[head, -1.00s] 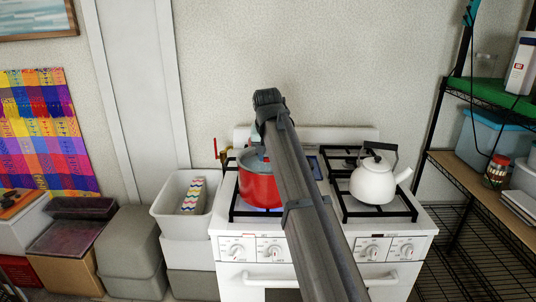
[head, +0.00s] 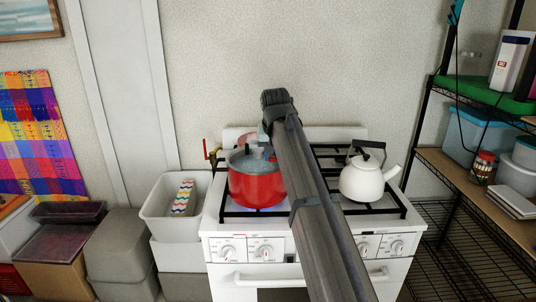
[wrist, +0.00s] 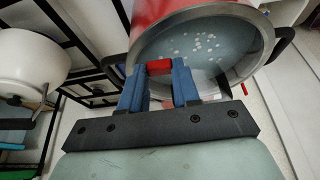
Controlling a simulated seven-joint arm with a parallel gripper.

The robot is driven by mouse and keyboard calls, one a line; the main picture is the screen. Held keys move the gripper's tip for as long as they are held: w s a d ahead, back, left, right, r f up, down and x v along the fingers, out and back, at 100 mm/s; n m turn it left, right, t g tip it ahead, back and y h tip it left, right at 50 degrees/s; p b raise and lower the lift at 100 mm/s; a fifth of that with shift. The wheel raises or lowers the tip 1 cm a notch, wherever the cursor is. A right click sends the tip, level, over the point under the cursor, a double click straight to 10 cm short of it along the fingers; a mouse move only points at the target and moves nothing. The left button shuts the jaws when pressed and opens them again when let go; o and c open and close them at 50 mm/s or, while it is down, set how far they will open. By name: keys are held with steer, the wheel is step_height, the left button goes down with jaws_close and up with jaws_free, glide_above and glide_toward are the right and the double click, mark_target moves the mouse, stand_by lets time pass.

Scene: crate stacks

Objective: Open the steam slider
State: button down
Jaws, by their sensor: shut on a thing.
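A red pot (head: 255,187) with a grey see-through lid (head: 243,162) stands on the left burner of the white stove (head: 228,222). In the wrist view the lid (wrist: 205,55) fills the upper middle, with pale specks showing on or through it. My gripper (wrist: 159,77) has blue fingers on both sides of a small red piece, seemingly the steam slider (wrist: 160,67), at the lid's near edge. It is shut on this piece. In the head view my arm hides most of the gripper and the slider. I cannot tell how far the slider is open.
A white kettle (head: 365,181) stands on the right burner, close to my arm. It also shows in the wrist view (wrist: 30,65). A white bin (head: 160,216) stands left of the stove. A wire shelf (head: 425,130) with containers stands at the right.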

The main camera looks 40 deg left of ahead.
steer(key=c, duration=0.8)
jaws_free()
steer(key=shift+r, duration=0.1)
steer(key=v, duration=1.3)
steer(key=shift+r, duration=0.3)
steer(key=shift+s+d, duration=0.1)
steer(key=shift+s, duration=0.05)
